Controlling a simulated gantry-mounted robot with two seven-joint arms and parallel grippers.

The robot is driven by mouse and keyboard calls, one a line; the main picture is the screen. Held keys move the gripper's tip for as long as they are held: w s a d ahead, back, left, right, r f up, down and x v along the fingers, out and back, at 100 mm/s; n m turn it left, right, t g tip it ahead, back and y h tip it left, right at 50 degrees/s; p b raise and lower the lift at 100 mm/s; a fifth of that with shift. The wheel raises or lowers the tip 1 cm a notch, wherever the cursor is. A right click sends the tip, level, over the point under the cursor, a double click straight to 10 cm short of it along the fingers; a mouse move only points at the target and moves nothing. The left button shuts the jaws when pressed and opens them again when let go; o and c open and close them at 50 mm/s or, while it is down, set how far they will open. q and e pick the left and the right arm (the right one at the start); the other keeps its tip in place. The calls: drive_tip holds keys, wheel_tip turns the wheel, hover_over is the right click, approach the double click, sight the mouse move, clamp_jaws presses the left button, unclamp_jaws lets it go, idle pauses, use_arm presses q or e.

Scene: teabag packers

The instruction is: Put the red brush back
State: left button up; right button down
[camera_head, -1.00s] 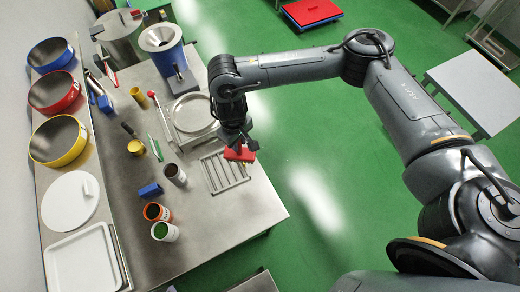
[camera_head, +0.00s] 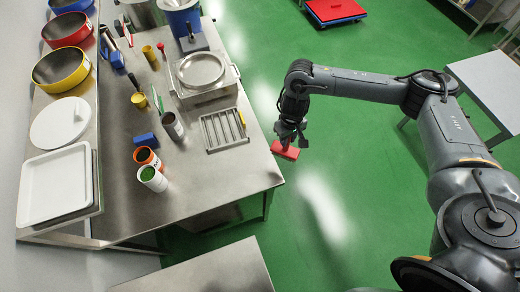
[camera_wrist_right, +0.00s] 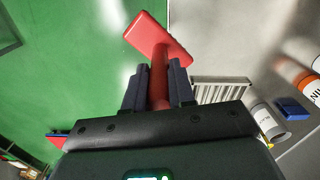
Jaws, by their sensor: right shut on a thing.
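The red brush (camera_head: 285,150) is held by my right gripper (camera_head: 291,131) just off the right edge of the steel table, above the green floor. In the right wrist view the gripper (camera_wrist_right: 158,85) is shut on the red handle, and the brush's red block (camera_wrist_right: 158,40) sticks out beyond the fingertips. The bristles cannot be made out. A slatted metal rack (camera_head: 224,131) lies on the table to the left of the brush; it also shows in the right wrist view (camera_wrist_right: 222,91). My left gripper is not in view.
The steel table (camera_head: 215,178) holds a scale (camera_head: 203,95), a blue brush or block (camera_head: 146,140), an orange-rimmed can (camera_head: 147,157) and a green-filled can (camera_head: 152,178). Red, blue and yellow bowls line the left shelf. A second steel surface (camera_head: 215,272) stands at the front.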

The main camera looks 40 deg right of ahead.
drive_tip(key=w+a+f, duration=0.4)
drive_tip(key=w+f, duration=0.5)
drive_tip(key=f, duration=0.1)
drive_tip(key=shift+w+a+f, duration=0.15)
drive_tip(key=shift+w+f, duration=0.05)
drive_tip(key=shift+w, duration=0.15)
drive_tip(key=shift+f, duration=0.15)
drive_tip(key=c, duration=0.9)
unclamp_jaws()
drive_tip(key=shift+c, duration=0.2)
